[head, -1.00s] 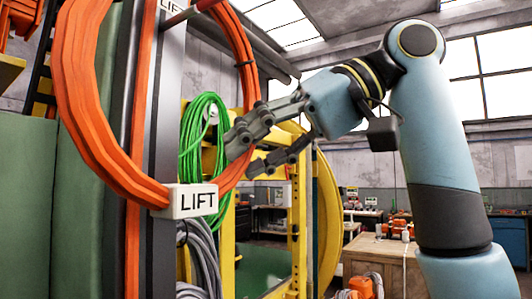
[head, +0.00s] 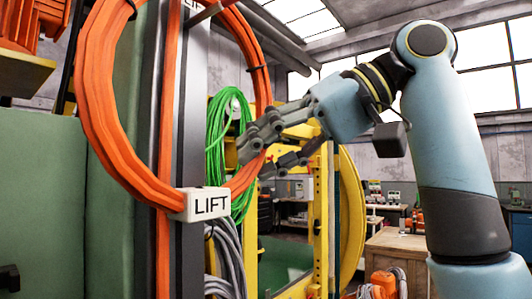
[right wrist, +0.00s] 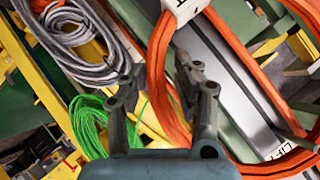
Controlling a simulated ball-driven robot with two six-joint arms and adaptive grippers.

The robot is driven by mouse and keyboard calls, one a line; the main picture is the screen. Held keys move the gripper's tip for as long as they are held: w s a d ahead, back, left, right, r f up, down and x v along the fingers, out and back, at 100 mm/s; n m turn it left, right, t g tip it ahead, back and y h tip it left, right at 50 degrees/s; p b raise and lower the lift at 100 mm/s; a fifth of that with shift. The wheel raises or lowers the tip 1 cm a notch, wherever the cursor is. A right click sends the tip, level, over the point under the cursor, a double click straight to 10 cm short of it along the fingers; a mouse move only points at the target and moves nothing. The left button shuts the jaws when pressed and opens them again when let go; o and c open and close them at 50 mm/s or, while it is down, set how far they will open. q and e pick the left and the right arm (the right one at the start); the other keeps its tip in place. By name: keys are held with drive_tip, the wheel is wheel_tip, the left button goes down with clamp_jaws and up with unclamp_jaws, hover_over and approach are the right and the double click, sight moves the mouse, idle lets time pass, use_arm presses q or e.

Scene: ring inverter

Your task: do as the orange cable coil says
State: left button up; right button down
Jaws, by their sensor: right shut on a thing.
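The large orange cable coil (head: 98,118) hangs as an upright ring from a peg (head: 203,14) on a grey post. A white block reading "LIFT" (head: 211,205) sits around its lower part, and another label is cut off at the top. My right gripper (head: 258,158) is shut on the right side of the coil, above the lower block. In the right wrist view the orange strands (right wrist: 166,85) run between its two fingers (right wrist: 168,90). My left gripper does not show.
A green coil (head: 222,135) and a grey cable coil (head: 226,262) hang close behind the orange ring. A yellow frame (head: 318,220) stands behind my right gripper. A green panel (head: 45,190) is at the left; a wooden crate (head: 392,245) stands at the right.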

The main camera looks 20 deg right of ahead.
drive_tip(key=c, duration=0.9)
unclamp_jaws()
drive_tip(key=shift+s, duration=0.1)
drive_tip(key=v, duration=1.2)
